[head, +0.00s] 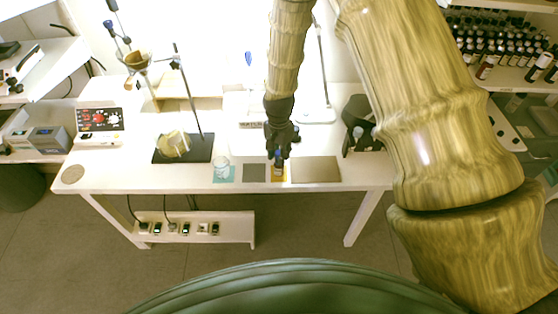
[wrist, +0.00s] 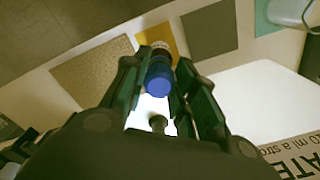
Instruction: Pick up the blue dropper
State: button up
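A small dark bottle with a blue top, which I take as the blue dropper (wrist: 158,78), stands on a yellow mat (wrist: 161,34) near the table's front edge. In the head view the blue dropper (head: 277,156) shows just below my gripper (head: 281,146). In the wrist view my gripper (wrist: 161,68) points down with one finger on each side of the bottle. The fingers look apart, with a narrow gap at the right; contact at the left is unclear. The bottle's lower part is partly hidden.
A grey square (head: 254,173) and a teal mat (head: 223,180) with a glass beaker (head: 221,166) lie to the left. A brown board (head: 316,170) lies to the right. A black stand (head: 198,148) is farther left.

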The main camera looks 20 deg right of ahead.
jog(key=shift+r, duration=0.1)
jog(key=shift+c, duration=0.3)
jog(key=shift+r+b, duration=1.4)
jog(key=shift+r, duration=3.55)
jog(key=shift+f, duration=0.3)
jog(key=shift+f+b, duration=0.3)
jog(key=shift+f, duration=0.4)
jog(key=c, duration=0.4)
jog(key=shift+o, duration=0.2)
jog(key=shift+f, duration=0.15)
jog(key=shift+f+b, duration=1.4)
jog(key=shift+f, duration=2.35)
